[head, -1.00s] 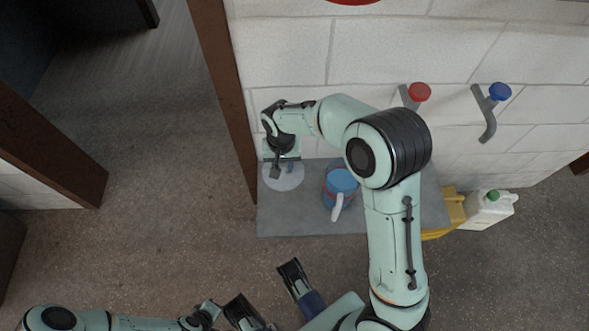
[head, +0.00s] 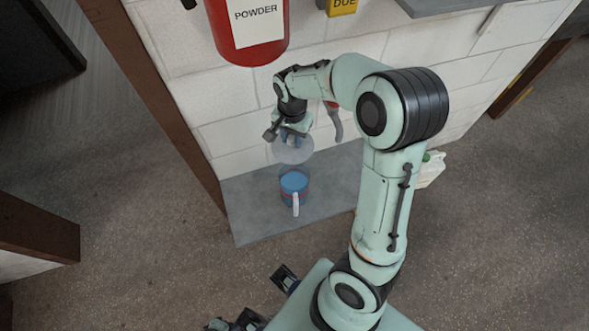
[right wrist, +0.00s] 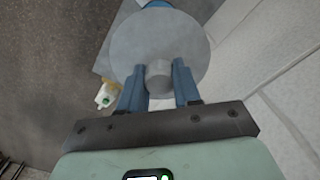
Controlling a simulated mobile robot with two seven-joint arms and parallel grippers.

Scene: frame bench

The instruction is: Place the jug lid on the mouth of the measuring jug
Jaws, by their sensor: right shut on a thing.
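The jug lid is a pale grey, see-through disc with a knob; it shows in the head view (head: 293,151) and the right wrist view (right wrist: 137,42). My right gripper (head: 291,134) is shut on its knob (right wrist: 159,72). The blue measuring jug (head: 294,183) stands upright on the grey bench, its white handle toward me. In the head view the lid appears just above the jug, apart from it. In the right wrist view a blue bit of the jug (right wrist: 156,4) shows past the lid's far edge. Dark parts of my left gripper show low in the head view, partly cut off.
The grey bench (head: 245,222) is clear around the jug. Behind it is a white block wall with a red powder extinguisher (head: 246,30) and a grey-handled valve (head: 334,122). A white canister with a green cap (head: 432,168) stands at right, partly behind my arm.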

